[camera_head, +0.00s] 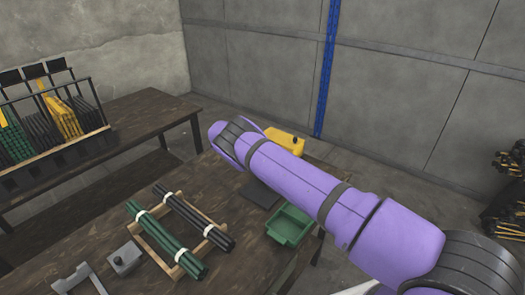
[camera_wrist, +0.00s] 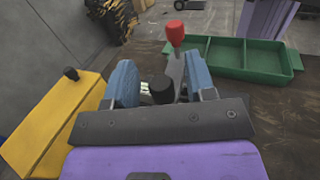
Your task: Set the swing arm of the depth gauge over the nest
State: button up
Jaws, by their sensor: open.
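My gripper (camera_wrist: 160,84) is open, with its two blue fingers apart in the wrist view. A black round knob or post (camera_wrist: 162,92) shows between the fingers; I cannot tell whether they touch it. Just beyond the fingers a grey lever (camera_wrist: 175,68) stands up, with a red knob (camera_wrist: 176,34) on top. This may be part of the depth gauge, but I cannot tell for sure. The nest is not clearly visible. In the head view my arm hides the gripper and most of the press area; a dark plate (camera_head: 259,194) shows beneath it.
A yellow body (camera_wrist: 62,115) with a black knob is left of my fingers; a yellow part also shows behind my arm (camera_head: 286,138). A green tray (camera_head: 290,226) is close on the right. Rods lie bundled on a wooden rack (camera_head: 160,238). Grey fixtures (camera_head: 124,258) stand front left.

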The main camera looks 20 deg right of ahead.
jog(key=shift+r, duration=0.1)
jog(key=shift+r, duration=0.3)
jog(key=r, duration=0.3)
jog(key=shift+s, duration=0.4)
jog(key=s+r, duration=0.1)
jog(key=s, duration=1.4)
jog(key=shift+s+r, duration=0.1)
